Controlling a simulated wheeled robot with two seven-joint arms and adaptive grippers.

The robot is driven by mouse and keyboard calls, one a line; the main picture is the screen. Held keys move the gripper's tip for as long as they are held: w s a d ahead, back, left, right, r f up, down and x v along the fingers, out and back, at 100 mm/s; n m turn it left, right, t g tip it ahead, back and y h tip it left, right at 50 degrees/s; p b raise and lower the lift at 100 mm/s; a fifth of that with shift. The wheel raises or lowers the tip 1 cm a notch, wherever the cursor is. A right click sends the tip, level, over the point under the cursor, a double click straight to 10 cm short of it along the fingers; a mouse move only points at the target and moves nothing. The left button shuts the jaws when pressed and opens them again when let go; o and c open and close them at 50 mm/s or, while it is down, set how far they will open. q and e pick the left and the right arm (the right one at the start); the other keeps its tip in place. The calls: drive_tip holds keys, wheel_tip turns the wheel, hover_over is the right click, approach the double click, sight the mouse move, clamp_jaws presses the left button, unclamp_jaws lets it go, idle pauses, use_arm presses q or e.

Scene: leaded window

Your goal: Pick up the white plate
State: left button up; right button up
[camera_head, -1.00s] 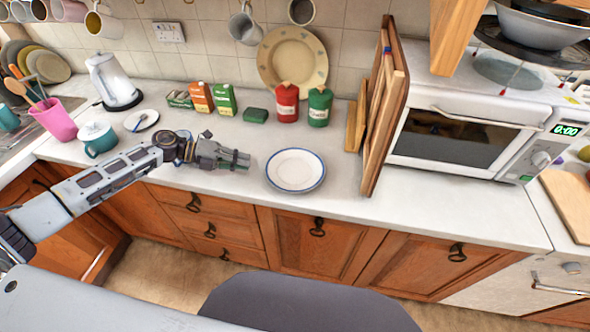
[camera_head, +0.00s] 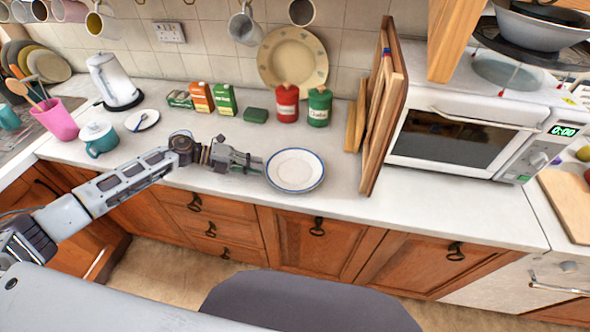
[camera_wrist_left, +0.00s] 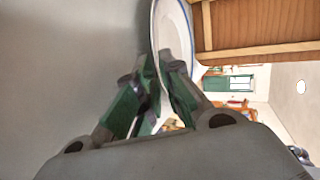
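The white plate (camera_head: 296,169) with a thin blue rim line lies flat on the counter, near its front edge. My left gripper (camera_head: 260,164) is at the plate's left side, low over the counter, with its fingertips at the rim. In the left wrist view, the plate (camera_wrist_left: 174,30) shows edge-on ahead of the green-padded fingers (camera_wrist_left: 160,68). The fingers stand apart, and the near rim reaches to between their tips; whether they touch it is not clear. My right gripper is not in view.
Upright wooden boards (camera_head: 386,120) and a microwave (camera_head: 455,135) are to the right. A teal pot (camera_head: 98,139) stands at left. Counter right of the plate is clear.

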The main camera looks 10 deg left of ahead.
sight(265, 173)
use_arm(q)
drive_tip(key=shift+p+x, duration=0.4)
drive_tip(key=shift+x, duration=1.15)
drive_tip(key=shift+d, duration=0.25)
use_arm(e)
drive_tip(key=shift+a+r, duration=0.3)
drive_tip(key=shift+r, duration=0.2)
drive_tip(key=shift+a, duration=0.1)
use_arm(q)
clamp_jaws()
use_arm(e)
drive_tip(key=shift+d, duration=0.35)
use_arm(q)
drive_tip(key=shift+a+r, duration=0.1)
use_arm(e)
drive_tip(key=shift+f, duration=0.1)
